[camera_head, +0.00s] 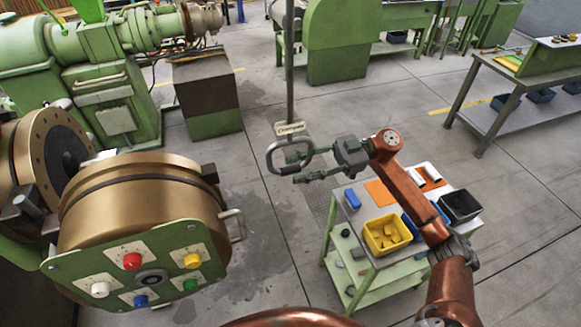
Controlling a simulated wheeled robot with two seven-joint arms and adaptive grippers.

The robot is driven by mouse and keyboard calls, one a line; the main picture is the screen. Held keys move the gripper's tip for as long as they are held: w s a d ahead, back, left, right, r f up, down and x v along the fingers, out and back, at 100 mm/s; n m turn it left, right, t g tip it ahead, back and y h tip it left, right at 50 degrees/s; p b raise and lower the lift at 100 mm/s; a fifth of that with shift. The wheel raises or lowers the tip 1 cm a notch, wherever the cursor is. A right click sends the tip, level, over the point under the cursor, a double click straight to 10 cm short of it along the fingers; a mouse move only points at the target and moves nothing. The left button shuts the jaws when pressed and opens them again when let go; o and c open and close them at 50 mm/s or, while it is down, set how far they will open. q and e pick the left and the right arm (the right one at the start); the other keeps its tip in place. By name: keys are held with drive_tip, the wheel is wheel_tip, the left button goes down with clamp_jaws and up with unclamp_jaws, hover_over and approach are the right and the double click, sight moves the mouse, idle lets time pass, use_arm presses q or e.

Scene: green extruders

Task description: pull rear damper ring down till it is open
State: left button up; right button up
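A grey metal ring (270,157) with rounded corners hangs at the lower end of a thin vertical rod (290,70). A small pale label (290,128) sits on the rod just above the ring; its text is too small to read surely. My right gripper (291,175) reaches in from the right, with its fingers at the ring's lower right side. The fingers overlap the ring's lower bar in the picture. I cannot tell whether they are closed around it or only beside it. My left gripper is not in view.
A green panel with coloured buttons (135,262) and a large brass-coloured drum (140,200) stand at the left. A green trolley (355,270) with a yellow bin (387,235) stands below my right arm. Green machines and a workbench (520,105) stand farther back. Open floor lies around the ring.

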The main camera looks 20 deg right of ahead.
drive_tip(key=shift+a, duration=1.3)
drive_tip(key=shift+c, duration=0.6)
clamp_jaws()
drive_tip(key=shift+f, duration=0.1)
